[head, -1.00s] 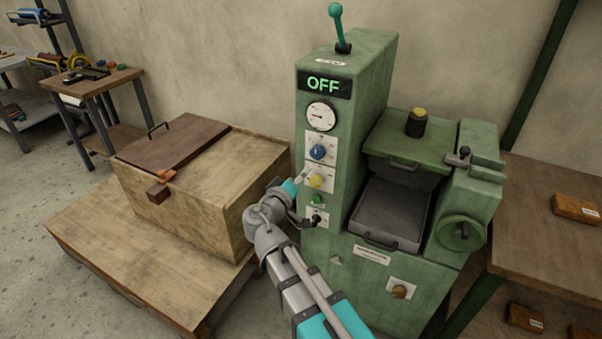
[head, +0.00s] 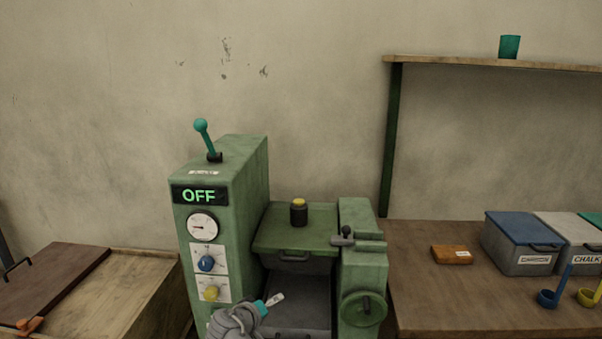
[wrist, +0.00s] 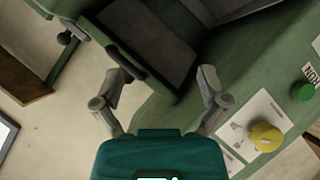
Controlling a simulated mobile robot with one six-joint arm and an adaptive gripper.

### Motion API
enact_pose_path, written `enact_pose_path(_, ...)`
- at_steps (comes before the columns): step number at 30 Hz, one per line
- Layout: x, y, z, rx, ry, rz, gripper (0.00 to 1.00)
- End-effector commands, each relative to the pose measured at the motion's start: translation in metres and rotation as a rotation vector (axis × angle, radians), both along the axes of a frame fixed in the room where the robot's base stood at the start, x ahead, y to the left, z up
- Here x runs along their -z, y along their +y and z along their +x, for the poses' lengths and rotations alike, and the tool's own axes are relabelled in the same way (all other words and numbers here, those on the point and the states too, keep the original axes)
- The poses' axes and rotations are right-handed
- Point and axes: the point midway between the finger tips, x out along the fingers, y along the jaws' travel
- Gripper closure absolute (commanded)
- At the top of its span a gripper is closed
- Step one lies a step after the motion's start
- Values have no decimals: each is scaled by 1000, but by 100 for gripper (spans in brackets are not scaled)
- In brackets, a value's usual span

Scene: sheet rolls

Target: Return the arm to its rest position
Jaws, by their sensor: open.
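My gripper (head: 274,299) shows at the bottom of the head view, just right of the yellow knob (head: 211,293) and in front of the dark tray (head: 300,312) of the green machine (head: 225,180). In the wrist view both fingers of my gripper (wrist: 160,80) are spread apart with nothing between them. The tray, the yellow knob (wrist: 266,138) and a green button (wrist: 303,92) lie beyond it there. Only the end of my arm shows in the head view. The machine's display (head: 199,195) reads OFF, and its teal-knobbed lever (head: 204,135) stands up, slightly tilted.
A wooden chest (head: 120,300) with a brown lid (head: 45,285) stands left of the machine. To the right, a table (head: 430,285) holds a small orange-brown block (head: 452,255), a blue-lidded box (head: 522,243), a chalk box and small scoops. A shelf (head: 470,62) hangs above it.

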Motion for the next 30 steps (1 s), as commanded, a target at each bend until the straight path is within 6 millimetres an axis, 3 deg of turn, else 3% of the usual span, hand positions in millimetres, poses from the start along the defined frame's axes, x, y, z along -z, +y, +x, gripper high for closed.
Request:
enact_pose_path(3,16,-41,0,77,93,37,7)
enact_pose_path(15,66,-145,-21,264,406,201,7)
enact_pose_path(24,93,-201,-51,348,623,371,7)
enact_pose_path(30,104,-228,-73,369,751,502,7)
